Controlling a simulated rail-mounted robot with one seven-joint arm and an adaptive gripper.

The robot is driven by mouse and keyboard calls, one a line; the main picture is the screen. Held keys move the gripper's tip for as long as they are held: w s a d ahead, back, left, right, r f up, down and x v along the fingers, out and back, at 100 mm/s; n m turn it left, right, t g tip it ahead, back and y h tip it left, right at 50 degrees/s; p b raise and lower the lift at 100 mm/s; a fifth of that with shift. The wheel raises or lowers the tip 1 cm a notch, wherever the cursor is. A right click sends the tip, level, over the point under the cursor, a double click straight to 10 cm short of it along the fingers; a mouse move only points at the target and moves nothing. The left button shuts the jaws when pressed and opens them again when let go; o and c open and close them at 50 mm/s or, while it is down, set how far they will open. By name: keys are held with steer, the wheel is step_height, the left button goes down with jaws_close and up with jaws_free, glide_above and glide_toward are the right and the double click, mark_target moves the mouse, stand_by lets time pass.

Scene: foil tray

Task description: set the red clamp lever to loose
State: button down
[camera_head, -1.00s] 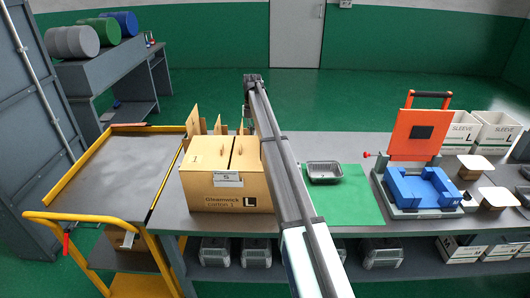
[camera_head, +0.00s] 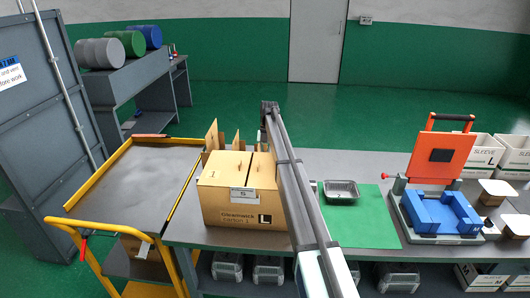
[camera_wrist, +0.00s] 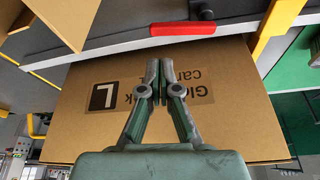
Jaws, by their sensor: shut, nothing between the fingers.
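A small red knob (camera_head: 385,176) sticks out on the left side of the press-like fixture, which has a blue nest (camera_head: 440,214) and a raised orange plate (camera_head: 440,158). It looks like the red clamp lever; its exact setting is too small to read. My gripper (camera_wrist: 160,66) is shut and empty in the wrist view, in front of a brown carton face (camera_wrist: 225,110) with a black L label. A red grip (camera_wrist: 182,29) lies along a grey bar above it there; I cannot tell which part this is.
A carton (camera_head: 240,205) stands on the bench left of my arm. A foil tray (camera_head: 341,192) rests on a green mat (camera_head: 365,230) between my arm and the fixture. A yellow-railed cart (camera_head: 75,224) is at left. White sleeve boxes (camera_head: 483,155) stand at the right.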

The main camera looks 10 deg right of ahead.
steer(key=shift+p+x, duration=0.95)
steer(key=shift+x, duration=1.95)
steer(key=shift+a, duration=0.1)
